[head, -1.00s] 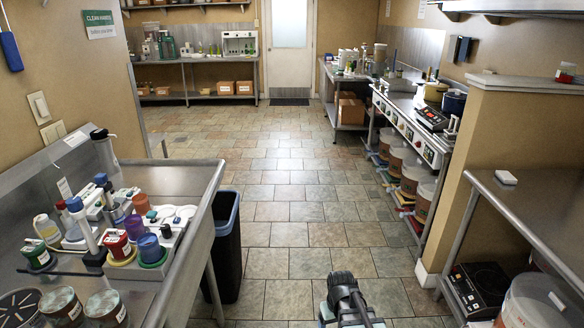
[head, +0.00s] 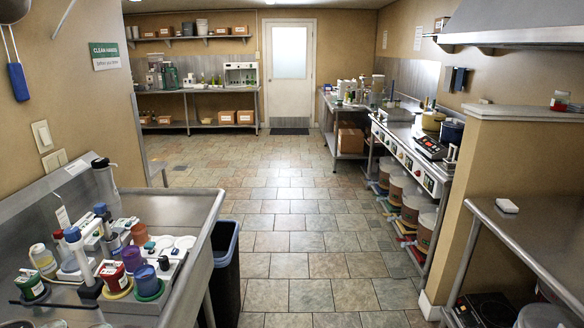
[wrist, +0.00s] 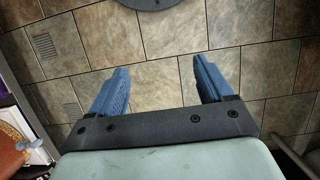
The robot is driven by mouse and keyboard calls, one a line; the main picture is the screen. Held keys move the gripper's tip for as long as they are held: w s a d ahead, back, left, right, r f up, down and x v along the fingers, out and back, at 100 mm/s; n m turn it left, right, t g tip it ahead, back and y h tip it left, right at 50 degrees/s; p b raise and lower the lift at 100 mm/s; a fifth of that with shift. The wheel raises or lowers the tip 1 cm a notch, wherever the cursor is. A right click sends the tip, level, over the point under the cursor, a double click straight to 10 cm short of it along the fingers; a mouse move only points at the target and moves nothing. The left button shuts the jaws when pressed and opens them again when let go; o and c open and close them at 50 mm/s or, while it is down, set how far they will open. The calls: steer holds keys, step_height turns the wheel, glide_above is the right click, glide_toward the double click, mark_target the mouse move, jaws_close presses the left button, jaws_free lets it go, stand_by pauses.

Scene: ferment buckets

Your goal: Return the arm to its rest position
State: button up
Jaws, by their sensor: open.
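My gripper (wrist: 158,82) shows in the wrist view with its two blue fingers spread apart and nothing between them. It hangs over the tiled floor (wrist: 155,55). A dark round shape (wrist: 155,3) is at the top edge of the wrist view, beyond the fingertips. In the head view my arm and gripper are out of frame.
A steel counter (head: 200,215) at left holds cups, bottles and a white rack. A dark bin (head: 227,270) stands beside it. At right are a steel table (head: 530,235) and a stove (head: 400,150) above several buckets (head: 415,205). The middle floor is clear.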

steer(key=s+f+g, duration=0.1)
steer(key=s+f, duration=0.2)
steer(key=s, duration=0.4)
steer(key=s+f+g, duration=0.1)
steer(key=s+f, duration=0.2)
steer(key=s, duration=0.4)
steer(key=shift+f+g, duration=0.3)
steer(key=shift+g, duration=0.1)
steer(key=shift+s, duration=0.1)
